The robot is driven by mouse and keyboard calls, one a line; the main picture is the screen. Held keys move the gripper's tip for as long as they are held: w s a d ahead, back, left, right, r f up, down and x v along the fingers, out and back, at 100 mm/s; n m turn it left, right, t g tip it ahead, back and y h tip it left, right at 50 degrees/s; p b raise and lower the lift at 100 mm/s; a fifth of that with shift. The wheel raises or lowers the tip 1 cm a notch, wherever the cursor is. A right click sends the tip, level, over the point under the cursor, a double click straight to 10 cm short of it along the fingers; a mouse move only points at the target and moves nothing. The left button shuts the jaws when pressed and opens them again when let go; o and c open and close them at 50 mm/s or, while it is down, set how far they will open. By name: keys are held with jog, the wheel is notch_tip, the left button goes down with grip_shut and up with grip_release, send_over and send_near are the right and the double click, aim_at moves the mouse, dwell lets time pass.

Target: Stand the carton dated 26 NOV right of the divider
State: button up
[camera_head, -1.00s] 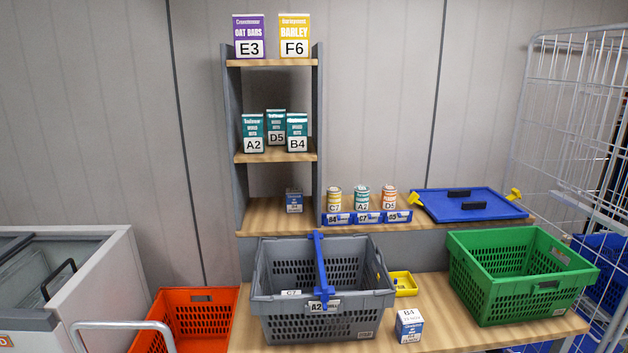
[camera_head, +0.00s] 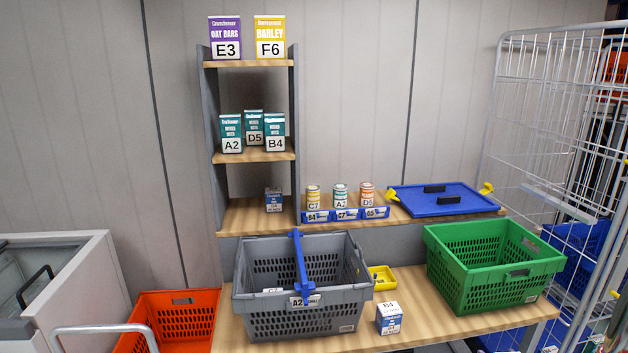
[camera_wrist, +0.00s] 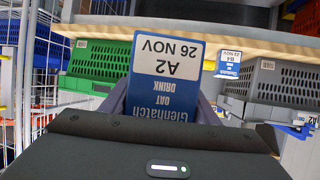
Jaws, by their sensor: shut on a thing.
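My gripper (camera_wrist: 162,98) is shut on a blue and white carton (camera_wrist: 165,65) in the wrist view. The carton's label reads A2, 26 NOV, Glenhatch oat drink, upside down in that picture. My gripper and this carton are not visible in the head view. The grey tote (camera_head: 292,324) stands on the bench, with a blue divider (camera_head: 300,262) running front to back through it. An A2 tag is on the tote's front rim. A white-topped item (camera_head: 272,291) shows inside, left of the divider; the tote's floor is mostly hidden.
A B4 carton (camera_head: 389,319) stands on the bench right of the grey tote; it also shows in the wrist view (camera_wrist: 230,62). A small yellow bin (camera_head: 382,278) and green crate (camera_head: 490,262) are nearby. An orange crate (camera_head: 180,312) is at left, a wire cage (camera_head: 545,130) at right.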

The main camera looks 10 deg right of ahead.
jog(key=w+a+r+m+h, duration=0.2)
jog(key=w+a+r, duration=0.55)
jog(key=a, duration=0.35)
jog(key=w+a+r+n+y, duration=0.2)
jog(key=a+r, duration=0.1)
jog(key=a, duration=0.9)
jog(key=w+a+r+n+y, duration=0.1)
jog(key=a+r, duration=0.3)
jog(key=a, duration=0.9)
jog(key=shift+w+r+n+y, duration=0.25)
jog(key=shift+w+n+y, duration=0.15)
jog(key=shift+w+y, duration=0.15)
jog(key=w+a+r+m+h, duration=0.1)
jog(key=w+r+m+h, duration=0.2)
jog(key=w+r+h, duration=0.1)
jog(key=shift+w+r, duration=0.45)
jog(key=shift+w, duration=0.05)
